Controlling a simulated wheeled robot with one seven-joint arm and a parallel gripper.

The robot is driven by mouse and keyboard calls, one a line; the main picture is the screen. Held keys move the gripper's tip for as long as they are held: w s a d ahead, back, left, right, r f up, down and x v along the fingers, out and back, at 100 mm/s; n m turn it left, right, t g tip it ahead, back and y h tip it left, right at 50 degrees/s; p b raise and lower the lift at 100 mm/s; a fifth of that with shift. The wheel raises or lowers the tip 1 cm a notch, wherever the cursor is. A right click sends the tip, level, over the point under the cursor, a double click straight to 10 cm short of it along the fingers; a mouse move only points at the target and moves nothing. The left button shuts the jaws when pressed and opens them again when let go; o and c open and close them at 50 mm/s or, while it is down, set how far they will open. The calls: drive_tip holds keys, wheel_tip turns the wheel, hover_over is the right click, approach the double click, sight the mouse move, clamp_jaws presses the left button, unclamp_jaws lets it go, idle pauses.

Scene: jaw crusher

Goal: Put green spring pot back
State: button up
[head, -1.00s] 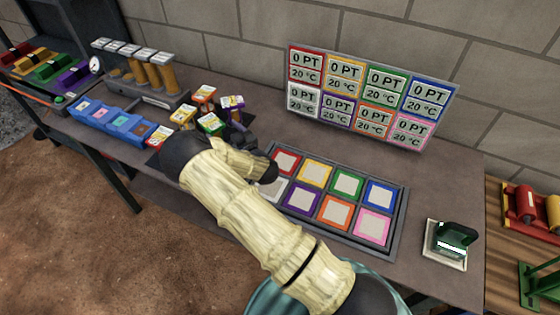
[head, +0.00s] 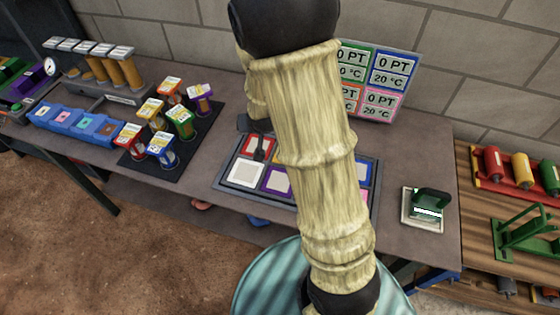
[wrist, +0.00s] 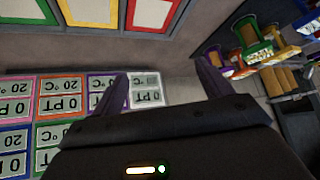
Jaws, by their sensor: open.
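The green spring pot (head: 180,122) stands upright on a black mat (head: 190,160) among several other coloured pots. A green-rimmed pot also shows at the upper right of the wrist view (wrist: 252,40). My gripper (head: 258,145) is over the left part of the coloured pad panel, to the right of the pots and apart from them. In the wrist view its two fingers (wrist: 166,85) are spread with nothing between them. My arm hides much of the panel and of the display board in the head view.
The coloured pad panel (head: 228,188) lies on the table beside the mat. The display board (head: 385,85) stands behind it. A blue block row (head: 75,122) and dispensers with tubes (head: 100,65) are at left. A green-handled device (head: 425,207) sits at right.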

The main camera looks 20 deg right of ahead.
drive_tip(key=s+r+n+g, duration=0.1)
drive_tip(key=s+r+g, duration=0.1)
drive_tip(key=s, duration=0.6)
drive_tip(key=s+r+g, duration=0.2)
drive_tip(key=s, duration=0.7)
drive_tip(key=shift+r+n+g+y, duration=0.3)
drive_tip(key=shift+n+g, duration=0.1)
drive_tip(key=shift+s, duration=0.1)
